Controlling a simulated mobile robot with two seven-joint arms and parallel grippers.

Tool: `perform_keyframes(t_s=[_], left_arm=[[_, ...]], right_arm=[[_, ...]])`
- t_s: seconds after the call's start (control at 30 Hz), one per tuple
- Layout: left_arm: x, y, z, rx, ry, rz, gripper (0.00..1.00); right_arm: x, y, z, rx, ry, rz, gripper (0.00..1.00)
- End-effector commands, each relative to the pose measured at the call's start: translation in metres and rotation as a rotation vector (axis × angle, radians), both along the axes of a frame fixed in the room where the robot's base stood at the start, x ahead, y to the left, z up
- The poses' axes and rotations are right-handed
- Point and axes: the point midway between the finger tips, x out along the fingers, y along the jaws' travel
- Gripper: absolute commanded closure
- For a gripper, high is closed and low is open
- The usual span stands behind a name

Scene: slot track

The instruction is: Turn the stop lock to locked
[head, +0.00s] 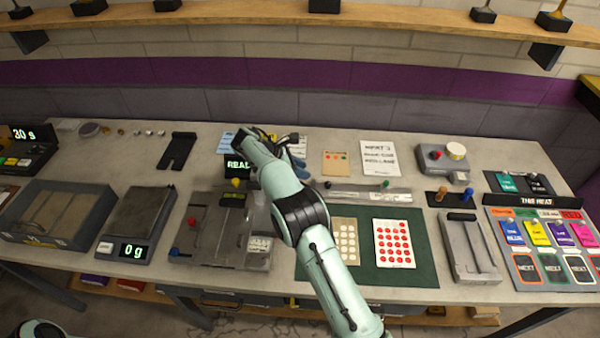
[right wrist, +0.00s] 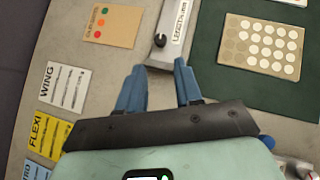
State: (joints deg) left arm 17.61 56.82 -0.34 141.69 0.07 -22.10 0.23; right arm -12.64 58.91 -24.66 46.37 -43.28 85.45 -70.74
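A pale metal track (head: 365,196) lies across the middle of the table, with a small dark knob (head: 327,184) near its left end and a green knob (head: 385,183) toward its right. In the right wrist view the near track end (right wrist: 163,52) carries a dark round knob (right wrist: 160,40) beside a printed label. I cannot tell for sure which part is the stop lock or read its setting. My right gripper (right wrist: 159,68) has its blue fingers apart and empty, just short of the track end. In the head view my right arm partly hides it. My left gripper is not in view.
A grey slotted fixture (head: 215,250) with red and yellow knobs stands left of my right arm. A green mat (head: 420,265) with dot cards lies in front of the track. Word cards, including WING (right wrist: 65,85) and FLEXI (right wrist: 48,130), lie beside my right gripper.

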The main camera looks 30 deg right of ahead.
Motion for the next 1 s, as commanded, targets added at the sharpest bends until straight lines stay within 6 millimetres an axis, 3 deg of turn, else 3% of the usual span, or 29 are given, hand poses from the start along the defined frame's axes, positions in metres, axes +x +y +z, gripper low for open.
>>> perform_keyframes(t_s=[0.4, 0.47, 0.6, 0.77, 1.0], left_arm=[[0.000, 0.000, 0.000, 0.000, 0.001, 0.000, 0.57], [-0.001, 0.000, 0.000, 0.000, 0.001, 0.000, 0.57], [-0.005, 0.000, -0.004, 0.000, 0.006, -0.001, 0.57], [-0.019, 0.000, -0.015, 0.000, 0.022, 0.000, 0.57], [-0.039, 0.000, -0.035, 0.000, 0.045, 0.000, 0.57]], right_arm=[[-0.002, 0.001, 0.006, 0.000, 0.000, -0.001, 0.65], [-0.002, 0.001, 0.006, 0.001, -0.003, -0.004, 0.50], [-0.008, -0.009, 0.004, 0.034, -0.089, -0.079, 0.50], [-0.025, -0.034, 0.001, 0.150, -0.396, -0.376, 0.50], [-0.054, -0.062, 0.012, 0.389, -0.937, -1.070, 0.50]])
